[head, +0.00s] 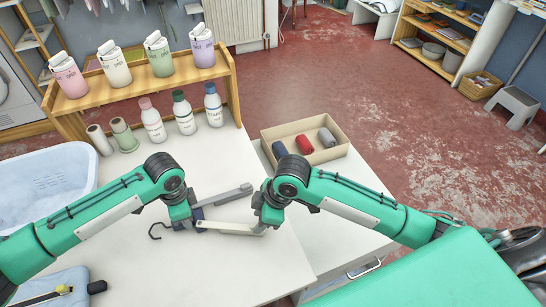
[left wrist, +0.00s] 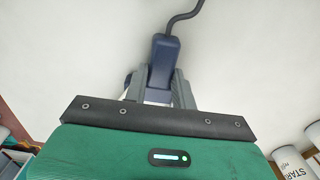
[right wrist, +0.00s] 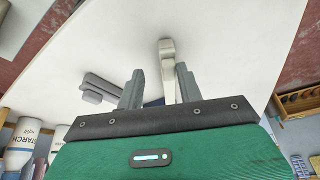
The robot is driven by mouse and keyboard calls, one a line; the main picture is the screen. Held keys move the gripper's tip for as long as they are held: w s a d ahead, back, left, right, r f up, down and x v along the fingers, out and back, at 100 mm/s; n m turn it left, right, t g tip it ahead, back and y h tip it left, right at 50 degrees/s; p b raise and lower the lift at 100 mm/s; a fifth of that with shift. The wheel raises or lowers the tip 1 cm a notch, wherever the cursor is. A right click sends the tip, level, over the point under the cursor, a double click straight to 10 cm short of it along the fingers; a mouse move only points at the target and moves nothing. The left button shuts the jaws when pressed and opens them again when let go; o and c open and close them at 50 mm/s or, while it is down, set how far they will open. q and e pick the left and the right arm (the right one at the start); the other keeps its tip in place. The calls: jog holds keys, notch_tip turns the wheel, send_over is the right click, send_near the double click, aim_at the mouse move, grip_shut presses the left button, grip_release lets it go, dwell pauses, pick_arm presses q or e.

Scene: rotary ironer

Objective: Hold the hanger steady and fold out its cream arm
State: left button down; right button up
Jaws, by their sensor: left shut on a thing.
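The hanger lies low over the white table, with its dark hook (head: 156,231) pointing left in the head view. Its grey arm (head: 232,195) and cream arm (head: 228,227) both reach right, with a narrow angle between them. My left gripper (head: 190,222) is shut on the dark blue hub, which shows between its fingers in the left wrist view (left wrist: 161,58). My right gripper (right wrist: 161,82) is open, its fingers on either side of the cream arm's end (right wrist: 167,60). The cream arm is nearer the right finger, with a gap on the left. My gripper hides part of the hub in the head view.
A cardboard tray (head: 270,133) with rolled cloths stands behind my right gripper. Several bottles (head: 183,113) and a wooden shelf (head: 75,104) with containers stand at the back left. A pale basket (head: 45,178) is at the left.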

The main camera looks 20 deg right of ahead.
jog(key=w+n, duration=0.1)
jog(key=w, duration=0.1)
jog(key=w+n+g, duration=0.1)
jog(key=w+n, duration=0.1)
jog(key=w+d+n, duration=0.1)
jog(key=w, duration=0.1)
jog(key=shift+w+g, duration=0.1)
jog(key=shift+g, duration=0.2)
jog(key=w+d+r+m+t+y, duration=0.1)
jog(key=w+d+r+m, duration=0.1)
jog(key=d+r, duration=0.4)
jog(key=shift+w+d+r, duration=0.25)
jog(key=shift+w+r, duration=0.65)
jog(key=shift+r, duration=0.9)
jog(key=shift+c, duration=0.5)
